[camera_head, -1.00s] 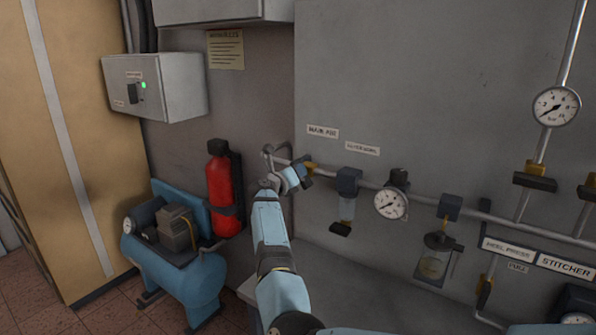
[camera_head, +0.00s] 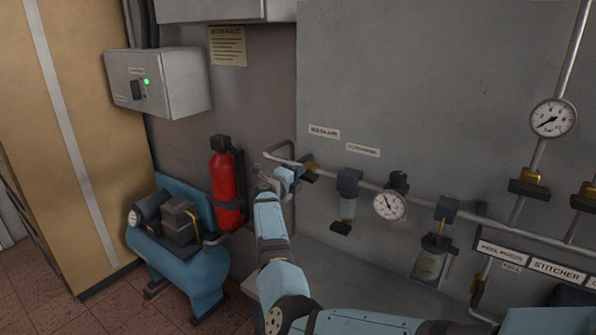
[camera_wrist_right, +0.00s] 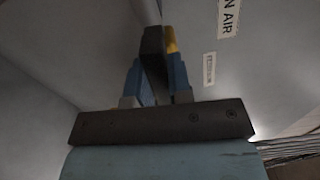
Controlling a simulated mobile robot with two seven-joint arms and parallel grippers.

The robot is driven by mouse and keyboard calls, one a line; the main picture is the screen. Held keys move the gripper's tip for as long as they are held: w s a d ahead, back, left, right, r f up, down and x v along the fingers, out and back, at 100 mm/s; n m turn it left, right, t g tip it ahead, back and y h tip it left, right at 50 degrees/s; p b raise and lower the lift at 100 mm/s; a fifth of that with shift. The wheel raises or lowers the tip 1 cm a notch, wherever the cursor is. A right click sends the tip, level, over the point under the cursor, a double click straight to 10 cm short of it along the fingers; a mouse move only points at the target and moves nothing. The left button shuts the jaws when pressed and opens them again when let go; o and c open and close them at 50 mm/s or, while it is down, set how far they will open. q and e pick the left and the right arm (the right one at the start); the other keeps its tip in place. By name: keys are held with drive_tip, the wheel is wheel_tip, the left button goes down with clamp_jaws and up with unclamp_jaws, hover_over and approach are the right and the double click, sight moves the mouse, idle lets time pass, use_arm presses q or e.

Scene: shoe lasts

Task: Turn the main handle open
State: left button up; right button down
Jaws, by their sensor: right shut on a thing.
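The main handle (camera_wrist_right: 152,42) is a dark lever beside a brass valve body (camera_head: 312,167) on the wall pipe, under the main air label (camera_head: 324,132). My right gripper (camera_head: 293,176) is at this valve. In the right wrist view, the blue fingers of the right gripper (camera_wrist_right: 157,80) are closed around the dark lever, with a yellow part just behind it. In the head view the fingers and my arm hide much of the lever, so its exact angle is hard to tell. My left gripper is not in view.
A red extinguisher (camera_head: 226,187) and blue compressor (camera_head: 180,255) stand left. A grey switch box (camera_head: 180,84) hangs above them.

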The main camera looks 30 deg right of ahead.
drive_tip(key=shift+n, duration=0.5)
drive_tip(key=shift+p, duration=0.3)
drive_tip(key=c, duration=1)
unclamp_jaws()
drive_tip(key=shift+c, duration=0.2)
drive_tip(key=shift+f, duration=0.1)
